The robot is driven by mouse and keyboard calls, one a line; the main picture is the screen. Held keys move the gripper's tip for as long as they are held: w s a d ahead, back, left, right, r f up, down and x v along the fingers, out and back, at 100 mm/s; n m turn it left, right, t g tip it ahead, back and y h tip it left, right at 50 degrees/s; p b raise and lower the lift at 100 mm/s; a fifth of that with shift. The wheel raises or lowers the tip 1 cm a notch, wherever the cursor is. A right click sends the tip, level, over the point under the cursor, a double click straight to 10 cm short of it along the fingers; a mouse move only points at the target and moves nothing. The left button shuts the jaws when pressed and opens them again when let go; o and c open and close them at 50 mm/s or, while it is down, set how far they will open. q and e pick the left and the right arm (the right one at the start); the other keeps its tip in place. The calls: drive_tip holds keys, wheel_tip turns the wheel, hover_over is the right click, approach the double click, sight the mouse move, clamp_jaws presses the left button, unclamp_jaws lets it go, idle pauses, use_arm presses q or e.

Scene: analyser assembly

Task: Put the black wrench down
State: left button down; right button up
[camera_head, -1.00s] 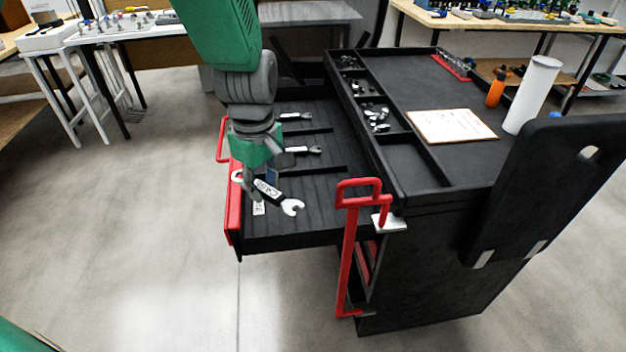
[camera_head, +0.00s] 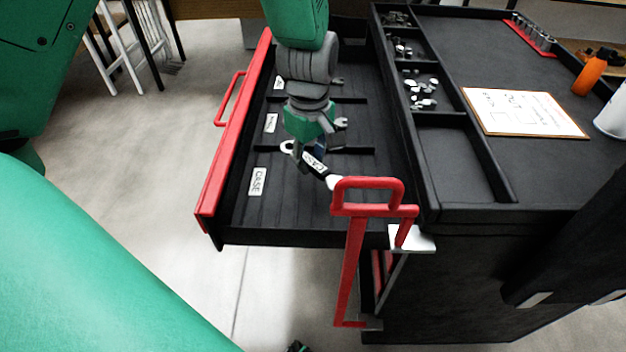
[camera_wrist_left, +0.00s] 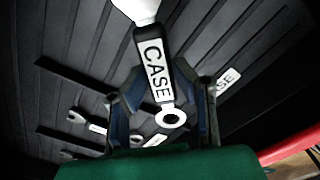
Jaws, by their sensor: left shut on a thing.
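The black wrench (camera_head: 314,164), with a white "CASE" label on its handle, is held by my left gripper (camera_head: 304,152) over the nearest compartment of the open drawer (camera_head: 290,215). In the left wrist view the wrench (camera_wrist_left: 153,55) lies between the fingers of my left gripper (camera_wrist_left: 163,88), ring end toward the palm and open end away. In the head view its open end is partly behind the red handle. I cannot tell whether the wrench touches the drawer floor. A matching "CASE" label (camera_head: 257,182) is on that compartment's floor. My right gripper is not in view.
Other wrenches (camera_wrist_left: 76,117) lie in the farther compartments. A red frame handle (camera_head: 366,197) rises at the drawer's near right corner. The cart top (camera_head: 470,70) holds a clipboard (camera_head: 523,112) and an orange bottle (camera_head: 590,75). The near compartment has bare floor around the wrench.

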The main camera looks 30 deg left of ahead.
sight(308, 182)
use_arm(q)
drive_tip(key=f, duration=0.2)
drive_tip(key=a+f+b, duration=0.1)
drive_tip(key=f, duration=0.2)
drive_tip(key=shift+a, duration=0.2)
drive_tip(key=shift+d+f+b, duration=0.1)
drive_tip(key=shift+f+b, duration=0.1)
drive_tip(key=shift+b, duration=0.15)
drive_tip(key=shift+d+r, duration=0.15)
drive_tip(key=shift+d, duration=0.3)
drive_tip(key=c, duration=1.3)
unclamp_jaws()
drive_tip(key=shift+a, duration=0.4)
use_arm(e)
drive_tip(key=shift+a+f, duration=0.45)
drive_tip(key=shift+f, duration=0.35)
use_arm(q)
drive_tip(key=shift+d, duration=0.1)
wheel_tip(308, 182, up, 12)
drive_tip(key=p, duration=0.5)
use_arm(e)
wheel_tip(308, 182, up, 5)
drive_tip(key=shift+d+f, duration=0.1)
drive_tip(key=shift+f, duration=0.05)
